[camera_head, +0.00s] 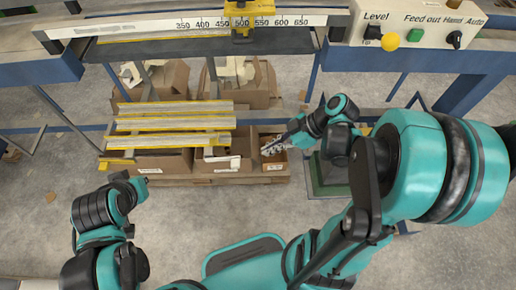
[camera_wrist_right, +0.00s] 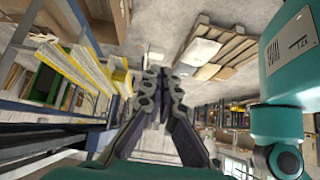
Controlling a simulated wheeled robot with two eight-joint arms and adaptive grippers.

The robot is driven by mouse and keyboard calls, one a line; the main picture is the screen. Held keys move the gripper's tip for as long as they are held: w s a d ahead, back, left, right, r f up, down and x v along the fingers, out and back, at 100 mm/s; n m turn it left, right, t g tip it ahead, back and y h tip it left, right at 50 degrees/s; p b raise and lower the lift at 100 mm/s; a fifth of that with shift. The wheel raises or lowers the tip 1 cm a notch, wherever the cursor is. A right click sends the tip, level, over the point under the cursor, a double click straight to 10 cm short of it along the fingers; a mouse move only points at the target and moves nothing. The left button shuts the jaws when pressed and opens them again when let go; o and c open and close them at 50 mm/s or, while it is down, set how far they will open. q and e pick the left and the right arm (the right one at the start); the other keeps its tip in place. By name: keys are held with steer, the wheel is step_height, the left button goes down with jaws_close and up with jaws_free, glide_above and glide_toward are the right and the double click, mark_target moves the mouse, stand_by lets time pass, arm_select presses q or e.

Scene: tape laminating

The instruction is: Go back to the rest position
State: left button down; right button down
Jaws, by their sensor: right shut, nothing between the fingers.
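My right gripper (camera_head: 271,147) is small in the head view, at the end of the teal right arm, over the boxes below the machine. In the right wrist view, its dark fingers (camera_wrist_right: 156,75) are together with nothing between them. My left arm, teal and black, is folded at the lower left of the head view. Its gripper cannot be made out there.
A machine with a ruler (camera_head: 210,24) and a control panel (camera_head: 412,26) runs along the top. Cardboard boxes (camera_head: 170,162) and yellow-edged strips (camera_head: 172,123) lie below it. Bare concrete floor (camera_head: 190,215) is open between my arms.

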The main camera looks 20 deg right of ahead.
steer(key=shift+d, duration=0.2)
stand_by(0.5)
step_height(320, 180, up, 6)
steer(key=s+a+m+t+h+b, duration=0.1)
steer(key=m+t+h, duration=0.3)
steer(key=m+h, duration=0.4)
steer(key=shift+s+m, duration=0.2)
steer(key=shift+m, duration=3)
